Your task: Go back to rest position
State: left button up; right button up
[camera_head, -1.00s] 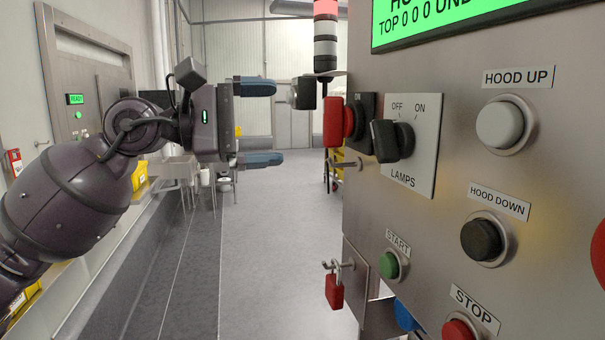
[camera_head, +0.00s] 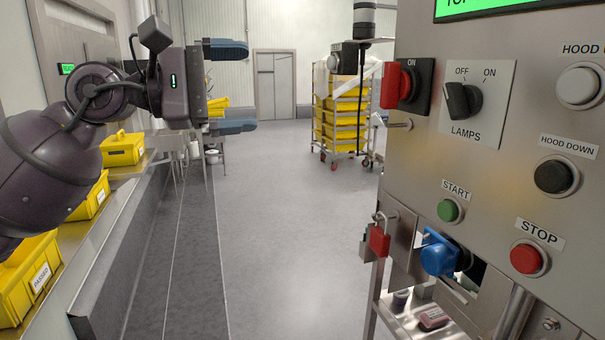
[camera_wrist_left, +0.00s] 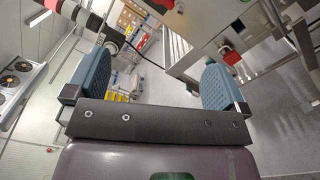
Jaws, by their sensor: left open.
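My left gripper (camera_head: 232,88) is at the upper left of the head view, with its two blue-padded fingers wide apart and nothing between them. In the left wrist view its open fingers (camera_wrist_left: 160,85) frame empty space, with the floor and equipment beyond. It is apart from the control panel (camera_head: 430,160), which stands on the right with a gap between them. My right gripper does not show.
The panel carries a lamps switch (camera_head: 462,100), a red switch (camera_head: 392,85), a green start button (camera_head: 448,210) and a red stop button (camera_head: 526,258). A trolley of yellow crates (camera_head: 340,120) stands ahead. Yellow bins (camera_head: 88,200) line the left. The aisle floor (camera_head: 280,230) is clear.

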pick_arm(q)
notch_tip(320, 180, up, 6)
jog(key=s+n+h, duration=0.2)
jog(key=n+h, duration=0.2)
jog(key=n, duration=0.3)
jog(key=w+a+f+n+t+y, duration=0.35)
jog(key=f+n+t, duration=0.4)
jog(key=n, duration=0.75)
jog(key=w+a+f+n+t+y, duration=0.4)
jog(key=f+n+t, duration=0.35)
jog(key=n, duration=0.85)
jog(key=s+a+f+n+g+y, duration=0.1)
jog(key=a+f+n+y, duration=0.15)
jog(key=f+n, duration=0.45)
jog(key=s+a+f+n+y, duration=0.15)
jog(key=f+n+y, duration=0.25)
jog(key=f, duration=0.7)
jog(key=s+a+f+n+g+y, duration=0.1)
jog(key=a+f+n+y, duration=0.3)
jog(key=f, duration=0.5)
jog(key=s+a+f+n+g+y, duration=0.3)
jog(key=s+f+n+g, duration=0.4)
jog(key=s+f, duration=2)
jog(key=shift+f+n, duration=0.5)
jog(key=shift+n, duration=0.5)
